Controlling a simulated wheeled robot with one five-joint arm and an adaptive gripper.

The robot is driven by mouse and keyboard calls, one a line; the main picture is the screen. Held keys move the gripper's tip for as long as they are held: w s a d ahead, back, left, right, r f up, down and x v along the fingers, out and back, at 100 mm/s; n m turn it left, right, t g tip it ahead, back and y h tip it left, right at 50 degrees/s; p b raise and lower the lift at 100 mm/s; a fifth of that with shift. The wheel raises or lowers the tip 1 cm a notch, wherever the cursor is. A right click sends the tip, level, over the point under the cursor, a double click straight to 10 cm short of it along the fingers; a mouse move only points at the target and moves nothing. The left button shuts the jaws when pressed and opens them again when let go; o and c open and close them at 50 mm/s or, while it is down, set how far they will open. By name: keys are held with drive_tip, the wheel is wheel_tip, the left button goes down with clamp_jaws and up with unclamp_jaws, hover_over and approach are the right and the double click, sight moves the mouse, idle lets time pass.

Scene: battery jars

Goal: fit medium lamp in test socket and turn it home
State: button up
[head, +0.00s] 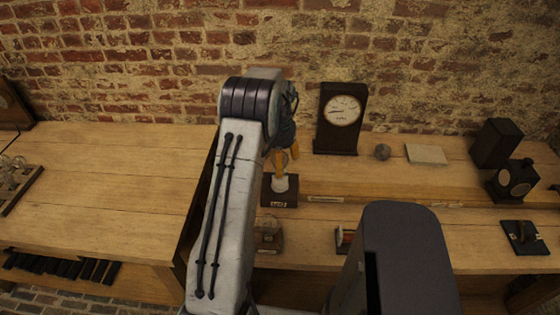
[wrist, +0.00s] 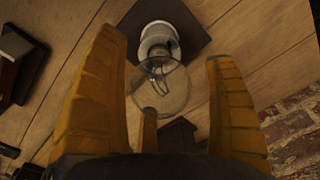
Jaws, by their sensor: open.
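A clear glass lamp (wrist: 163,88) stands at a white socket (wrist: 158,38) on a dark square base (wrist: 190,28) in the wrist view. The white socket also shows in the head view (head: 280,184), on its labelled dark base (head: 279,198) at the bench. The lamp lines up with the socket; how deep it sits I cannot tell. My gripper (wrist: 167,50) is open, its orange fingers on either side of the lamp with gaps. In the head view my gripper (head: 284,158) is just above the socket, partly hidden by my arm.
A rack with several glass lamps (head: 14,172) stands on the left bench. A dial instrument (head: 342,112) stands behind, right of my gripper. A grey ball (head: 382,151), pale sheet (head: 427,154) and dark boxes (head: 496,143) lie further right. A glass jar (head: 269,235) is in front.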

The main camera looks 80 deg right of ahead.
wheel_tip(320, 180, up, 12)
drive_tip(key=shift+a+f, duration=0.1)
idle(0.5)
